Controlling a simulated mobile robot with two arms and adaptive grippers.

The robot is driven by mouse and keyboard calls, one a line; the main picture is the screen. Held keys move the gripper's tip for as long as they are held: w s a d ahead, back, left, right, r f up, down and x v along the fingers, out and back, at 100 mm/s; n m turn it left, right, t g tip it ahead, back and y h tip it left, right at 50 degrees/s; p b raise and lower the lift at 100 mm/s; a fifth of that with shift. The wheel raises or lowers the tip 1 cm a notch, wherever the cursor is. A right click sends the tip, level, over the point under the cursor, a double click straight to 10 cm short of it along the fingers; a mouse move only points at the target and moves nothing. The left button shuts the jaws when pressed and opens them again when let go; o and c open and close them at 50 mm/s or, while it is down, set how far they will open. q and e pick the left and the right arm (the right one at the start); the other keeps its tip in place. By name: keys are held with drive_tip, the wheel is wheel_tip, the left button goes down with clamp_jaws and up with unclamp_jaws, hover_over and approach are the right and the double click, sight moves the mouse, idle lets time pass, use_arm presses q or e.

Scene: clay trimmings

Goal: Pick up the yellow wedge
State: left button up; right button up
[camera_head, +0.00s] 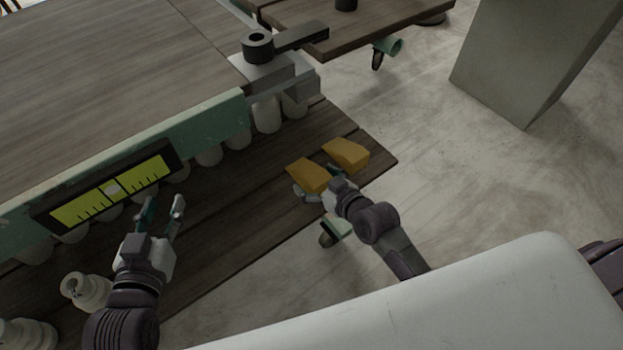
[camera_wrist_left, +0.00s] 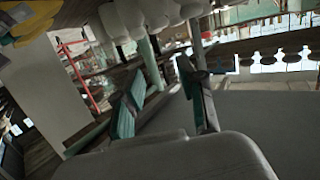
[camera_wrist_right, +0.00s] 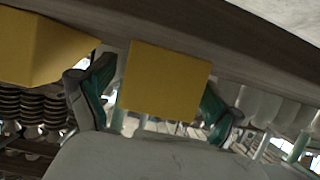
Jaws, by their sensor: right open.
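Two yellow wedges lie side by side near the right end of the dark plank shelf: a nearer-left one (camera_head: 307,174) and a farther-right one (camera_head: 346,154). My right gripper (camera_head: 321,187) is open at the near side of the nearer-left wedge. In the right wrist view one wedge (camera_wrist_right: 165,82) appears between the parted fingers (camera_wrist_right: 155,105), with gaps beside it; I cannot tell if they touch it. The other wedge (camera_wrist_right: 40,50) is at the left there. My left gripper (camera_head: 163,208) is open and empty, and its parted fingers also show in the left wrist view (camera_wrist_left: 168,105).
A grey-brown tabletop (camera_head: 90,80) with a green edge and a yellow-green level (camera_head: 110,190) overhangs the shelf (camera_head: 240,215). White rounded pieces (camera_head: 265,115) line the shelf under that edge. A white jar (camera_head: 85,290) stands near my left arm. A grey block (camera_head: 535,60) stands on the floor.

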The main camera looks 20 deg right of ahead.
use_arm(q)
drive_tip(key=shift+w+d+r+t, duration=0.15)
drive_tip(key=shift+r+t, duration=0.35)
drive_tip(key=shift+r, duration=0.25)
drive_tip(key=shift+w+d+r+t, duration=0.15)
drive_tip(key=shift+r+t, duration=0.35)
drive_tip(key=shift+r, duration=0.2)
use_arm(e)
drive_tip(key=shift+x, duration=0.85)
drive_tip(key=shift+c, duration=0.2)
drive_tip(key=c, duration=1.4)
